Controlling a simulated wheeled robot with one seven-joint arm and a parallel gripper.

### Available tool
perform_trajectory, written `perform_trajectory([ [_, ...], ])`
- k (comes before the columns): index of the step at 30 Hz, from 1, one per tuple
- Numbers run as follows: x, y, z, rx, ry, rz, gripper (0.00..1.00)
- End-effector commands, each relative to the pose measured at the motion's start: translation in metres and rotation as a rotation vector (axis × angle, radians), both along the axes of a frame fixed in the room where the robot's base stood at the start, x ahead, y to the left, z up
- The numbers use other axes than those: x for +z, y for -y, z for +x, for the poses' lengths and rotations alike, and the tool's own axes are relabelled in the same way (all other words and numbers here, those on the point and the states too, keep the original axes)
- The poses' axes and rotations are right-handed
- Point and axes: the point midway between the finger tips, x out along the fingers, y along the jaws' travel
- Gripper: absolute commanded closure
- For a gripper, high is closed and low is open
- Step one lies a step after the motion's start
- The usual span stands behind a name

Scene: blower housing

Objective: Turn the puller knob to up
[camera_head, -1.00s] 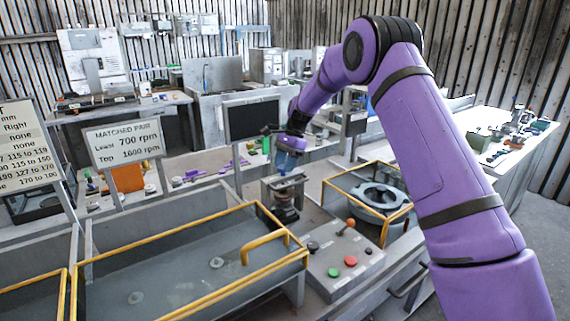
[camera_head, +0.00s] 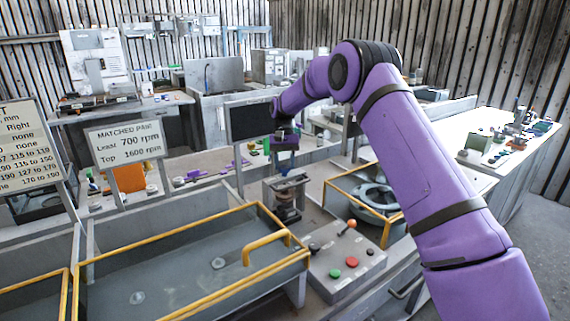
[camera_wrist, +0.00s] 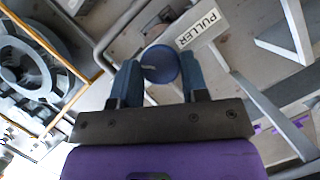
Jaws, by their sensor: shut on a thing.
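The puller knob (camera_wrist: 160,66) is a round blue knob with a short pale mark on its face; the mark runs roughly sideways in the wrist view. My gripper (camera_wrist: 159,75) has a finger on each side of the knob and is shut on it. A white label reading PULLER (camera_wrist: 202,24) lies just beyond the knob, to its right. In the head view my gripper (camera_head: 285,155) points down over the metal puller stand (camera_head: 287,192).
A yellow-railed tray (camera_head: 180,262) lies left of the stand. A control box (camera_head: 343,266) with green and red buttons and an orange-tipped lever is in front. A yellow-framed round housing (camera_head: 378,197) stands to the right. A dark screen (camera_head: 250,120) is behind.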

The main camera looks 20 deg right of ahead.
Motion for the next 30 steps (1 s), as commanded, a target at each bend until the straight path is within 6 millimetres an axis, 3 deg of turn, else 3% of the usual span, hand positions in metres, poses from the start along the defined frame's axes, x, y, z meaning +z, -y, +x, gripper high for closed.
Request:
perform_trajectory([
  [30, 0.0003, -0.0065, -0.002, 0.964, 0.0, -0.002, 0.83],
])
